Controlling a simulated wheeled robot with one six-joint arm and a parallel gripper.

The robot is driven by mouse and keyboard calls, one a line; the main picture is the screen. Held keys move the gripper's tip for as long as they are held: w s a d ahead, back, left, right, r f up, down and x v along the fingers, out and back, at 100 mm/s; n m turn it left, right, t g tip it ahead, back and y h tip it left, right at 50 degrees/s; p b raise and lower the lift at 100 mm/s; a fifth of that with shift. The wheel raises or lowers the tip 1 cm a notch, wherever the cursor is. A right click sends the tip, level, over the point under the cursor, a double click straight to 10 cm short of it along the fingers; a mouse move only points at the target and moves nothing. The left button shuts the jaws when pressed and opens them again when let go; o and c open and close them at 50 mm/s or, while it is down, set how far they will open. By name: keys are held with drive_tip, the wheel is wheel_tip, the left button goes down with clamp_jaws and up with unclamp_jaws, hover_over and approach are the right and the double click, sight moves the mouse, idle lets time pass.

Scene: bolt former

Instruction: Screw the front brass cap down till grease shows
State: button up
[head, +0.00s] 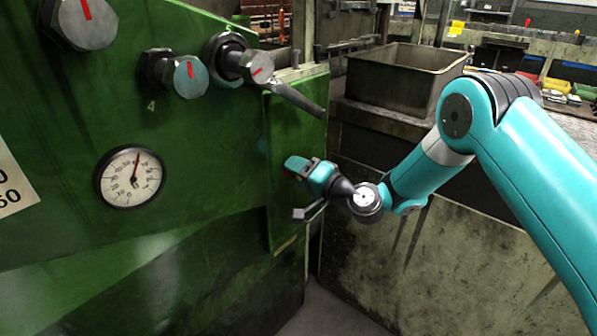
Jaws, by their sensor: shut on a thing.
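My gripper (300,190) is at the right edge of the green machine's front panel, below a grey lever. It is seen from behind and from the side. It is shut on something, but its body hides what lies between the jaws. I cannot make out a brass cap or any grease in this view.
A round gauge (131,177) on the green machine has its needle near upright. Grey knobs with red marks (190,76) and a grey lever (297,98) stick out above. A grey metal bin (400,82) stands behind my arm. Bare floor (325,312) shows at the bottom.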

drive_tip(key=shift+f+m+p, duration=0.1)
drive_tip(key=shift+m+p, duration=0.2)
drive_tip(key=shift+m, duration=2)
drive_tip(key=o, duration=0.9)
drive_tip(key=shift+o, duration=0.2)
drive_tip(key=b+v, duration=1.5)
drive_tip(key=v, duration=0.2)
drive_tip(key=shift+s+d+b, duration=0.2)
drive_tip(key=shift+b, duration=0.15)
